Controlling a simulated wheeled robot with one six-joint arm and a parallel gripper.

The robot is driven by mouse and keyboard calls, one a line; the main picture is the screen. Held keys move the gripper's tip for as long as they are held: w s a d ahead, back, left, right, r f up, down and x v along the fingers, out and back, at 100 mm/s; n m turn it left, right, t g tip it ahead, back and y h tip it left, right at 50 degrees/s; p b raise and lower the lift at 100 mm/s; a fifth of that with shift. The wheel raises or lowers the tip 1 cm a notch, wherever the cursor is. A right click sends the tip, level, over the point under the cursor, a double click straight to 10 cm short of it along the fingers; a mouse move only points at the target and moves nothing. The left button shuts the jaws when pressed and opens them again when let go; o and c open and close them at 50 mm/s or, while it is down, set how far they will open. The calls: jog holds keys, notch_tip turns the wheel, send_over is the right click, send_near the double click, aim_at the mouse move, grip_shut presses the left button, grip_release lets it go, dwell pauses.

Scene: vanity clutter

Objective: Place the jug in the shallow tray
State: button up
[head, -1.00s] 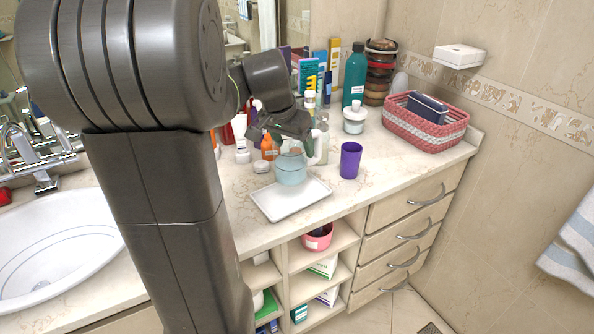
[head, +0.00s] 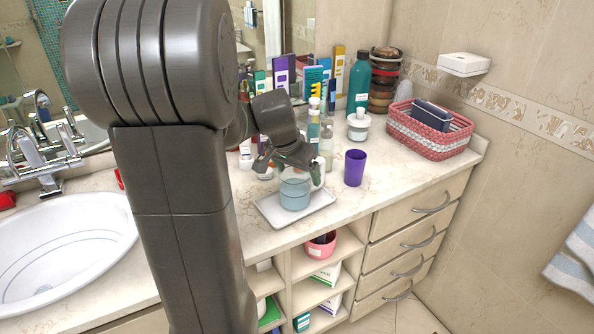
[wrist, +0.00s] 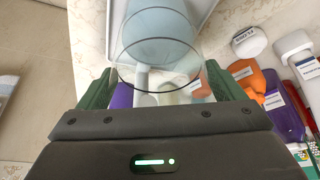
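The jug (head: 295,194) is light blue below with a clear upper part. It stands upright in the shallow tray (head: 268,214), a white tray with a low rim on the counter. My gripper (head: 289,168) is above and around the jug's top, with its fingers spread to either side. In the wrist view, the jug (wrist: 157,38) lies between and beyond the green fingertips, its pale handle toward me. The fingers look clear of its wall. The tray's edge (wrist: 206,10) shows behind it.
A purple cup (head: 354,168) stands right of the tray. A white-lidded jar (head: 358,124), a teal bottle (head: 359,82) and a pink basket (head: 432,132) are farther back. Several bottles crowd behind my gripper. The counter's front edge is close to the tray.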

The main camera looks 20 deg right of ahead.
jog(key=shift+r, duration=0.15)
jog(key=shift+r, duration=0.2)
jog(key=v, duration=1.1)
jog(key=shift+a+r, duration=0.25)
jog(key=shift+r, duration=0.05)
